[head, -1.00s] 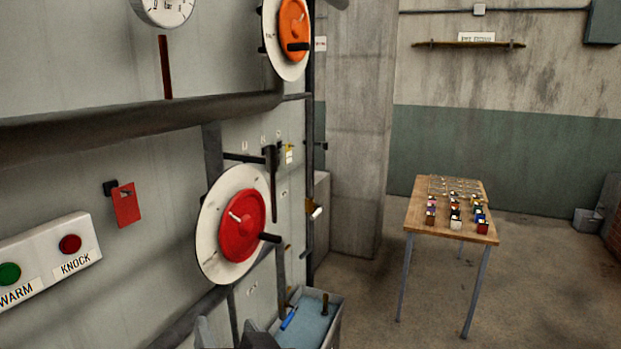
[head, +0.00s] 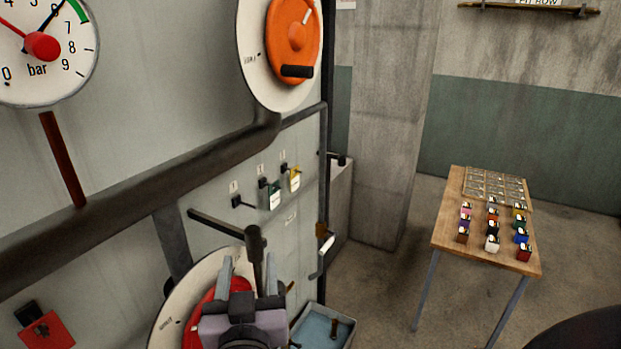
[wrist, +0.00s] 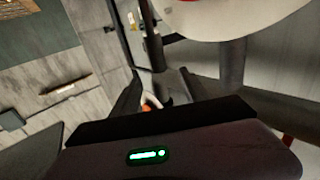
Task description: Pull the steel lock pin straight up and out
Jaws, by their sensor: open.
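I cannot make out the steel lock pin for certain in either view. A dark lever (head: 254,240) with a bar reaching to the left is on the wall panel, above the red wheel (head: 205,305). My gripper (head: 248,268) is open, with its two grey fingers pointing up in front of the wheel's white plate (head: 172,320). The lever's lower shaft shows between the fingers, and I cannot tell whether they touch it. In the wrist view my gripper's dark fingers (wrist: 157,92) stand apart. A small orange and white thing (wrist: 151,102) shows beyond them, too unclear to name.
A thick dark pipe (head: 130,205) crosses the panel above the gripper. Tags (head: 274,197) hang on hooks behind the lever. A blue-lined tray (head: 350,333) is below right. A wooden table (head: 455,215) with small coloured blocks stands farther right, with open floor between.

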